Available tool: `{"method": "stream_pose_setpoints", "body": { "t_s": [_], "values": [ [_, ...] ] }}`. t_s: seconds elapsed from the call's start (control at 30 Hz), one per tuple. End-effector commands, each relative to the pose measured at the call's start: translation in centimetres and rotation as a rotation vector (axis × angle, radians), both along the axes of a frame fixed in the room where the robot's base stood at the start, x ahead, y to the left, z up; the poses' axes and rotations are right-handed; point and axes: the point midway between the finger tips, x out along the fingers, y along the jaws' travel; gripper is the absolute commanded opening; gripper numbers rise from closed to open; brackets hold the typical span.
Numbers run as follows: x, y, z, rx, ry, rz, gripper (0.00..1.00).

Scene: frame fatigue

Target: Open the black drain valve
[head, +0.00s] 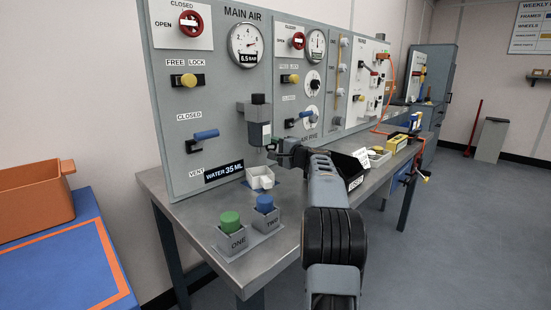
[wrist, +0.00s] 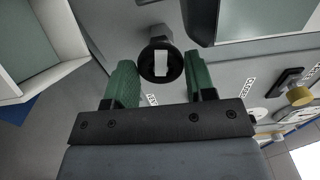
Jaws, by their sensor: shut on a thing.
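The black drain valve is a round black knob (wrist: 148,68) with a white bar across its face, on a short grey stem. In the wrist view the bar runs roughly up and down in the picture. My gripper (wrist: 160,68) is shut on the knob, with one green finger pad on each side of it. In the head view my gripper (head: 282,151) is just under the grey filter unit (head: 257,131) with its black top, on the panel. The knob is mostly hidden there by my gripper.
A white open tray (head: 260,178) stands on the bench below the unit. The green button ONE (head: 230,221) and blue button TWO (head: 265,204) are in front. A panel (head: 220,95) with gauges and handles rises behind. A black bin (head: 348,167) stands right of my arm.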

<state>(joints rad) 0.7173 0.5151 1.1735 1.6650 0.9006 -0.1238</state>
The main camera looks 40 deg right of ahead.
Motion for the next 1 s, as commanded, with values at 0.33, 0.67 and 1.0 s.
{"method": "stream_pose_setpoints", "body": {
  "t_s": [0.33, 0.67, 1.0],
  "values": [
    [0.02, 0.01, -0.18, -0.097, -0.016, 0.001, 0.26],
    [0.02, 0.02, -0.08, -0.106, -0.018, 0.001, 0.26],
    [0.02, 0.01, -0.07, -0.105, -0.018, 0.001, 0.67]
  ]
}}
